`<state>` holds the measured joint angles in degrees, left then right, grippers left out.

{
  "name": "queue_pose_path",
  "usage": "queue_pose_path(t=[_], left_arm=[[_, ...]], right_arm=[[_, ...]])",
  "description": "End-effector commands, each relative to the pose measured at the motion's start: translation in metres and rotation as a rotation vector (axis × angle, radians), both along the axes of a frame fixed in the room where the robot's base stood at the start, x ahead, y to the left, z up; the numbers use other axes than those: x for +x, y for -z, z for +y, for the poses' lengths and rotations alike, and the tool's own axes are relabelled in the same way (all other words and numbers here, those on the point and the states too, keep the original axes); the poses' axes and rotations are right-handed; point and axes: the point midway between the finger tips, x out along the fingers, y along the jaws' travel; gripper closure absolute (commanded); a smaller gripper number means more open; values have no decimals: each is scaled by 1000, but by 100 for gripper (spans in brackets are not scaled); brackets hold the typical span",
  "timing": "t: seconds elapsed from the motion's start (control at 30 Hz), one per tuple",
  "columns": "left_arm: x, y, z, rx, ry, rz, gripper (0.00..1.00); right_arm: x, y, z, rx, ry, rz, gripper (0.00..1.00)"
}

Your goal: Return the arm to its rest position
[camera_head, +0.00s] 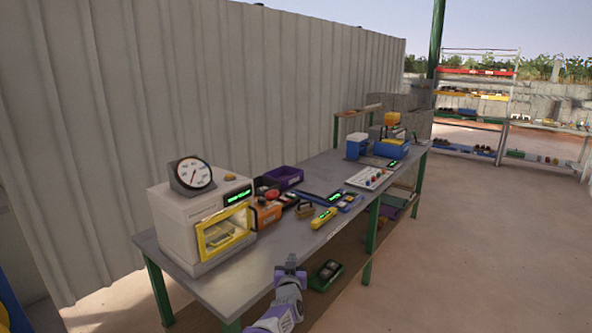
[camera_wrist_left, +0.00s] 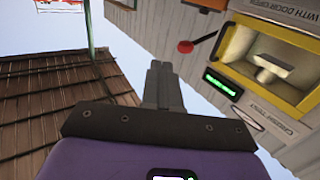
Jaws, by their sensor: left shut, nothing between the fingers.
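My left gripper (camera_head: 290,264) is at the front edge of the grey table (camera_head: 262,262) in the head view, with its purple and grey arm coming up from the bottom. Its two fingers are together and hold nothing, as the left wrist view (camera_wrist_left: 163,84) also shows. The press machine (camera_head: 176,224), a pale box with a yellow-framed window (camera_head: 225,232), stands on the table to the left of the gripper, apart from it. In the left wrist view the machine's yellow frame (camera_wrist_left: 242,82) is at the right. My right gripper does not show.
A dial gauge (camera_head: 192,174) sits on top of the machine. An orange box (camera_head: 266,213), a purple bin (camera_head: 284,176), a yellow device (camera_head: 323,218) and a white panel (camera_head: 369,178) are along the table. A corrugated wall is behind. Open floor (camera_head: 470,250) is at the right.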

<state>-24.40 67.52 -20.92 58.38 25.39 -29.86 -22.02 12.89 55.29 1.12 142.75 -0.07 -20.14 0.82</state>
Motion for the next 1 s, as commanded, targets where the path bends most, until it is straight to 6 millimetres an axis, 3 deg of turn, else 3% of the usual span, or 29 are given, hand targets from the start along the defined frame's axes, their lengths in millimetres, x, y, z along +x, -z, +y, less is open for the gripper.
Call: queue_pose_path(t=[0.03,0.33,0.47,0.53,0.67,0.8,0.9,1.0], left_arm=[[-2,19,11,0,-10,41,100],[-30,111,54,-19,-33,251,100],[-59,165,75,-37,-42,385,100],[-83,200,89,-55,-49,477,100],[-151,269,109,-105,-53,687,100],[-242,325,118,-176,-44,919,100],[-315,350,117,-236,-32,1082,100],[-387,361,109,-298,-9,1237,100]], right_arm=[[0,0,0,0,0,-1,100],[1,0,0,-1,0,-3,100],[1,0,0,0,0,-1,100],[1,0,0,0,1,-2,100],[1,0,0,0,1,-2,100],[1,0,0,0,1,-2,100],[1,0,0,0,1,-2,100],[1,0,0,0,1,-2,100]])
